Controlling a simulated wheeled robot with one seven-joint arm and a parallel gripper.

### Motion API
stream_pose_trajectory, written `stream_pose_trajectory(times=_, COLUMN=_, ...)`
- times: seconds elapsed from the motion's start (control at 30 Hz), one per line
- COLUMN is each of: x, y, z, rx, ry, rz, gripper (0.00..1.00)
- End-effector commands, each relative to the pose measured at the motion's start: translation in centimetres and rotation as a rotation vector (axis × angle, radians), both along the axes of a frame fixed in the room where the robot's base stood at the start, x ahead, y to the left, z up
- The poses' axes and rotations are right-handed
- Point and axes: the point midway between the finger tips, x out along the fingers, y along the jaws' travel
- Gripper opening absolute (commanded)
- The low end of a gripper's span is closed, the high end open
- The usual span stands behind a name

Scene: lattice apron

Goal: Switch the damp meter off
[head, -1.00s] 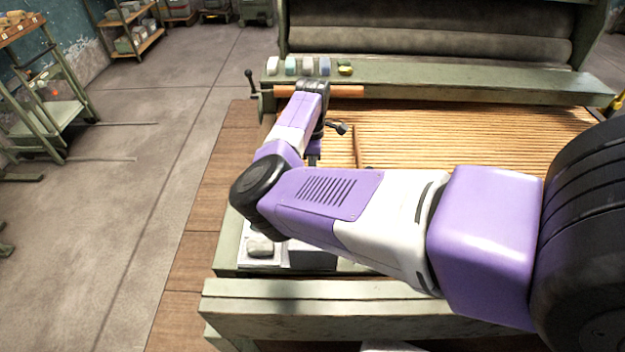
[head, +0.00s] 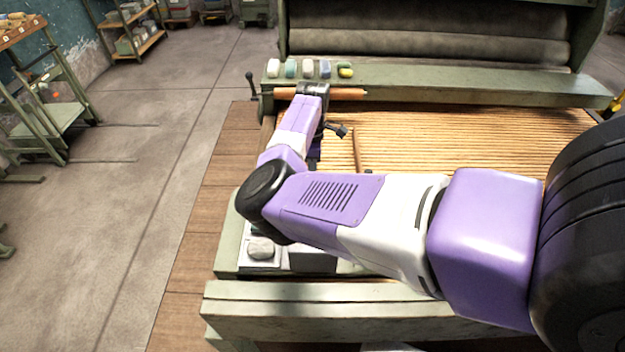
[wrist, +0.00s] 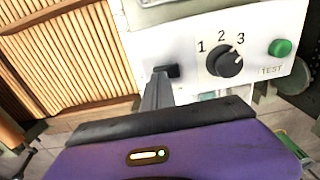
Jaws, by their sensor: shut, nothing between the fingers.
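The damp meter (wrist: 190,48) shows in the wrist view as a white panel. It has a black dial (wrist: 225,62) marked 1, 2 and 3, and a green button (wrist: 280,47) labelled TEST. The dial's pale mark seems to point to the upper right, on the side of the 3. A small black part (wrist: 174,70), perhaps a switch, sits left of the dial. My gripper (wrist: 160,76) is shut and empty, its tips at the left end of this black part. I cannot tell whether they touch. In the head view my arm hides the gripper and the meter's face.
A slatted wooden bed (head: 450,140) lies around the arm, with a green rail (head: 450,83) behind it. Several small coloured blocks stand on that rail. A green beam (head: 300,307) crosses the front. A grey lump (head: 261,247) sits by my elbow. Open floor lies at the left.

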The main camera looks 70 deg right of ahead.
Motion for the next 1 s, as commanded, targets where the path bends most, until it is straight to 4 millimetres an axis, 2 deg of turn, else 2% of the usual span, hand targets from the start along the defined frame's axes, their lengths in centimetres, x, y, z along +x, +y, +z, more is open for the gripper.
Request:
stream_pose_trajectory(times=0.03, x=-0.1, y=0.0, z=0.7, rx=0.001, ry=0.001, rz=0.0, gripper=0.0)
stream_pose_trajectory(times=0.7, x=0.0, y=0.0, z=5.0, rx=0.001, ry=0.0, rz=-0.001, gripper=0.0)
stream_pose_trajectory(times=1.0, x=0.0, y=0.0, z=5.7, rx=0.001, ry=0.0, rz=-0.001, gripper=0.0)
